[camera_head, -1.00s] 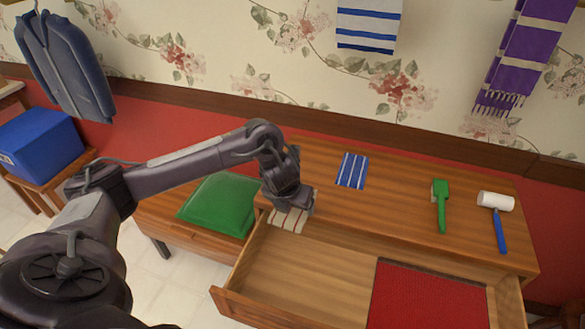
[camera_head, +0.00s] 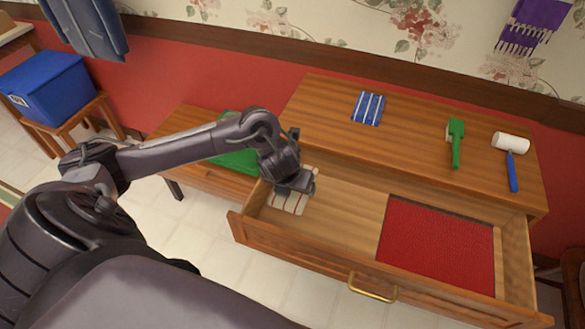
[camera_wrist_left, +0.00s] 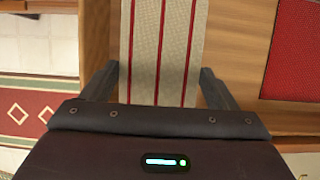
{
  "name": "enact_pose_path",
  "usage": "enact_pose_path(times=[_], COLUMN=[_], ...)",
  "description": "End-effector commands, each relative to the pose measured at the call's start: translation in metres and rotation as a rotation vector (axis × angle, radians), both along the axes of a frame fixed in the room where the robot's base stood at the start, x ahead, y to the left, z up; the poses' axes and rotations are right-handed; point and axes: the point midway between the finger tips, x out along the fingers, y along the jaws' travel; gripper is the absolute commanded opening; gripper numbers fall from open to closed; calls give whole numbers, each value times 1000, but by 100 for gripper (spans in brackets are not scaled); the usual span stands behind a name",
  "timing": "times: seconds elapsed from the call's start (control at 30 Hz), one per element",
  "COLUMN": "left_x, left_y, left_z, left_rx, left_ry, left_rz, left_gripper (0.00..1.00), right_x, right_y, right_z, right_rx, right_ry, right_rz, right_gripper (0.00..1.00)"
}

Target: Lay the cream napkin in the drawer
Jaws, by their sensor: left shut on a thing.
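The cream napkin (camera_head: 287,203) with dark red stripes is in my left gripper (camera_head: 298,184), over the left end of the open drawer (camera_head: 300,243). The wrist view shows the napkin (camera_wrist_left: 147,45) running between the two fingers of the left gripper (camera_wrist_left: 157,85), which is shut on it. Whether the napkin touches the drawer floor I cannot tell. The gripper hides part of it. A red textured panel (camera_head: 440,247) covers the right part of the drawer; bare wood shows between it and the napkin. My right gripper is not in view.
On the dresser top (camera_head: 320,110) lie a blue striped cloth (camera_head: 368,108), a green brush-like tool (camera_head: 456,143) and a white-headed mallet (camera_head: 511,146) with a blue handle. A green cushion (camera_head: 237,160) lies on a bench to the left. A blue bin (camera_head: 50,85) stands further left.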

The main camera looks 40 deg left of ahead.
Motion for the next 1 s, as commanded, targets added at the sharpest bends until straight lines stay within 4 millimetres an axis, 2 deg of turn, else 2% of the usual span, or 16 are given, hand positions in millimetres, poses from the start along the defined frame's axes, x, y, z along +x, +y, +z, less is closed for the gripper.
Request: enact_pose_path(times=[0.03,0.6,0.77,1.0], left_x=[0,0,0,0], left_y=[0,0,0,0], left_z=[-10,-67,-83,-91], left_rx=[0,0,0,0], left_ry=[0,0,0,0], left_rz=[1,0,0,0], left_gripper=[55,55,55,55], right_x=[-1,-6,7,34], right_y=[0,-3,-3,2], right_z=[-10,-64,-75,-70], right_rx=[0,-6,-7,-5], right_ry=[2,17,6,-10], right_rz=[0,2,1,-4], right_gripper=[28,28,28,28])
